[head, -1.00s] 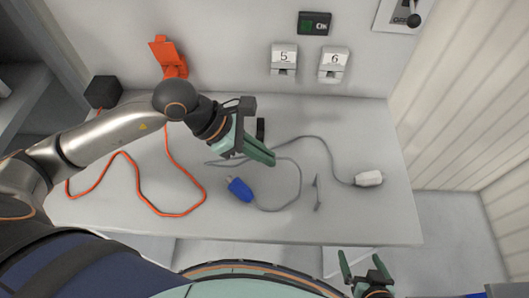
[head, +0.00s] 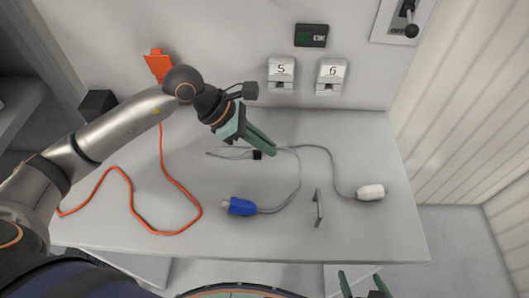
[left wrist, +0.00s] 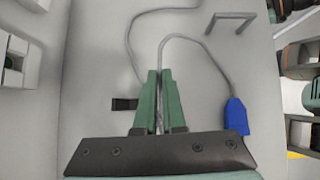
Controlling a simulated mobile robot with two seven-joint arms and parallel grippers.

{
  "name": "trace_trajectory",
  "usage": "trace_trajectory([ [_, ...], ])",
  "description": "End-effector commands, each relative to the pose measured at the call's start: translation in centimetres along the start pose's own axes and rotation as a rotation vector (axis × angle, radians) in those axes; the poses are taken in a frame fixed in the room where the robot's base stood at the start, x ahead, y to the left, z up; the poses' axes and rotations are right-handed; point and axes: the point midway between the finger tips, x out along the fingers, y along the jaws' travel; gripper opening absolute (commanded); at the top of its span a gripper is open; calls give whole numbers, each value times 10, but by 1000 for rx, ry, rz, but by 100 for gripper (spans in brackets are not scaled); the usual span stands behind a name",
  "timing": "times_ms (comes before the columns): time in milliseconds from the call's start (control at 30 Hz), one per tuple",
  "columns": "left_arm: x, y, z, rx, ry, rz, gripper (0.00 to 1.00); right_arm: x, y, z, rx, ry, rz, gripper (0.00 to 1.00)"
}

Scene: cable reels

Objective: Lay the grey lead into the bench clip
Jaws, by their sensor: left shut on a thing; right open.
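My left gripper (head: 273,152) is shut on a grey lead (head: 300,176) above the middle of the bench. In the left wrist view the lead runs from between the green fingers (left wrist: 160,100) to a blue plug (left wrist: 237,116). That plug also lies on the bench in the head view (head: 239,207). A small black block (head: 257,155) sits on the bench beside the fingers; it also shows left of them in the left wrist view (left wrist: 124,104). It may be the bench clip. My right gripper (head: 362,282) is open and empty at the bottom edge, partly cut off.
A grey bracket (head: 318,207) stands right of the blue plug. Another grey stretch leads to a white plug (head: 370,192). An orange lead (head: 133,200) curves across the bench's left side. Sockets 5 (head: 281,72) and 6 (head: 331,75) are on the back wall. The bench front is mostly clear.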

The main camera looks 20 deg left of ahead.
Motion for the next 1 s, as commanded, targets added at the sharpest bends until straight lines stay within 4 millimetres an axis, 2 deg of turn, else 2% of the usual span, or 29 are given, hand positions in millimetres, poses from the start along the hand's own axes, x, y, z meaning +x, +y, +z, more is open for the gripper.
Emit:
trace_trajectory([
  [500,7,41,1,-1,-2,1,0,12,1,13,0,0,0,100],
  [1000,8,46,0,1,-1,0,0,15,1,16,0,0,0,100],
])
